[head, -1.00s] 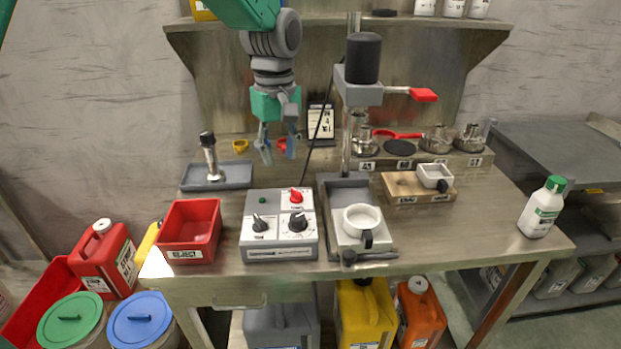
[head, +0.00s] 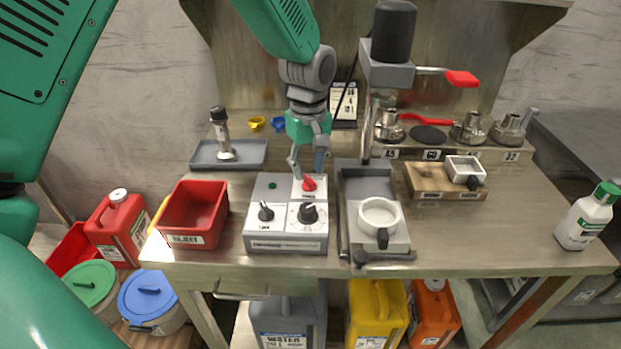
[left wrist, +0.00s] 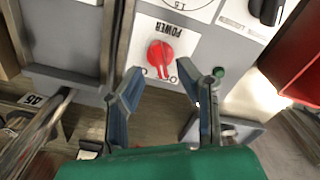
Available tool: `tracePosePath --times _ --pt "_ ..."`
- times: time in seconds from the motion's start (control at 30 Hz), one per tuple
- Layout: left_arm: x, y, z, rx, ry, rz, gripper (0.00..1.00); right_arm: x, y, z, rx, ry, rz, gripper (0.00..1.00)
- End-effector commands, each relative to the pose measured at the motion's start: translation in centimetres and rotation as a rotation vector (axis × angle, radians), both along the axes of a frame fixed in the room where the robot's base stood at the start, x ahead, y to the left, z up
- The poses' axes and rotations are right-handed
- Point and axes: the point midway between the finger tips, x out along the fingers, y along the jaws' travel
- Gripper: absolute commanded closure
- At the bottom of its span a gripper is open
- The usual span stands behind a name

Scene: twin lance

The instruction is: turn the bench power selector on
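The bench power selector is a red knob (head: 308,184) on a white panel at the back right of the grey control box (head: 286,245). In the left wrist view the red knob (left wrist: 160,55) sits beside the word POWER, with a green lamp (left wrist: 218,72) near it. My left gripper (head: 309,171) is just behind and above the knob in the head view. In the left wrist view its two fingers (left wrist: 160,92) are spread apart, with the knob ahead between them and nothing held. I cannot tell if they touch it. My right gripper is not in view.
A red bin (head: 193,214) stands left of the box, and a press (head: 374,215) with a white cup (head: 380,216) stands close on its right. The bench front is clear.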

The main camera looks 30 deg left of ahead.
Motion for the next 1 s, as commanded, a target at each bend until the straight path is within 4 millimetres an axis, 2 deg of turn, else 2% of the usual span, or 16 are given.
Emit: tracePosePath --times 0.1,0.2,0.57,0.63,0.67,1.0 --pt "-0.1 -0.2 -1.6 0.0 0.001 0.0 0.7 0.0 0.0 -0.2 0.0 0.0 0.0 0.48" --pt "0.0 -0.2 -2.3 0.001 0.0 0.001 0.7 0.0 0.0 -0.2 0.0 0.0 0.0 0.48" --pt "0.0 -0.2 -2.7 0.002 -0.001 0.0 0.7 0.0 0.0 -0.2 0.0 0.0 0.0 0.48" --pt "0.0 -0.1 -2.7 0.001 0.0 0.0 0.94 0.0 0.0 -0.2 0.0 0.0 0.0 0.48" --pt "0.0 -0.1 -2.7 0.001 -0.002 0.0 1.0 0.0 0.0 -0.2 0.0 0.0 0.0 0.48" --pt "0.2 0.0 -2.7 0.003 -0.004 -0.015 1.0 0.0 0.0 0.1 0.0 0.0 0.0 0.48"
